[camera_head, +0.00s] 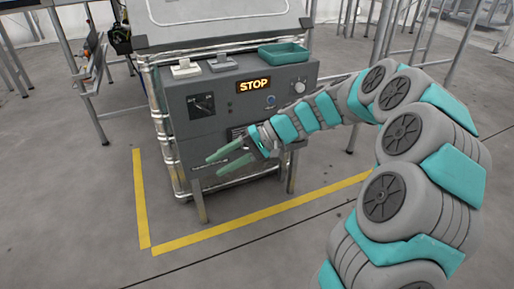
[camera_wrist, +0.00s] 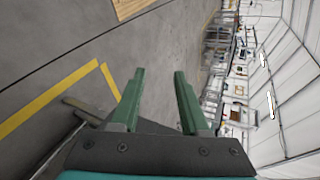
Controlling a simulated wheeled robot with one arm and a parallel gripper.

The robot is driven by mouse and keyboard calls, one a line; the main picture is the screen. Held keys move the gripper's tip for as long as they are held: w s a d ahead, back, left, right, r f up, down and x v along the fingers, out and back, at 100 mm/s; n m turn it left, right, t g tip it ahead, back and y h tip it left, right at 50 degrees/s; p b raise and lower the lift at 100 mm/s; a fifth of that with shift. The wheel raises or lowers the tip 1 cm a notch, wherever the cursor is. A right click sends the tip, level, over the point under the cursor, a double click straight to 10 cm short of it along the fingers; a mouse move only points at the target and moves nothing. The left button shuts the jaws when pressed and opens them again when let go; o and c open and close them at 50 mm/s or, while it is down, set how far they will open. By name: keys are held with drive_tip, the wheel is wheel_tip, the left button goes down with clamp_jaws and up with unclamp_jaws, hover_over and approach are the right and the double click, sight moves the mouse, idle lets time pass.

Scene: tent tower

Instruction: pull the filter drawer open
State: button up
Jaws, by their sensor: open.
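The grey machine cabinet (camera_head: 215,125) stands ahead with a lit STOP sign on its front. I cannot clearly pick out the filter drawer; a small dark slotted part (camera_head: 236,132) shows on the lower front, partly behind my gripper. My gripper (camera_head: 213,167) is in front of the cabinet's lower face, its green fingers pointing left and apart. In the wrist view my gripper (camera_wrist: 159,72) is open with nothing between its fingers. A grey bar (camera_wrist: 88,108) lies left of the fingers there. I cannot tell whether the gripper touches the cabinet.
A teal tray (camera_head: 283,53) and two small switch boxes sit on the cabinet top. A gauge (camera_head: 202,106) and a knob (camera_head: 299,87) are on its front. Yellow floor tape (camera_head: 260,216) borders the cabinet. The floor in front is clear. Metal posts stand around.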

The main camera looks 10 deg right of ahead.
drive_tip(key=w+d+f+m+t+y+b, duration=0.1)
drive_tip(key=w+d+f+m+t, duration=0.2)
drive_tip(key=w+d+f+t, duration=0.5)
drive_tip(key=w+d+f+m+t+b, duration=0.1)
drive_tip(key=w+d+f+m, duration=0.4)
drive_tip(key=w+d, duration=0.65)
drive_tip(key=shift+n, duration=0.6)
drive_tip(key=x, duration=0.7)
drive_tip(key=shift+w+f, duration=0.1)
drive_tip(key=shift+f, duration=0.1)
clamp_jaws()
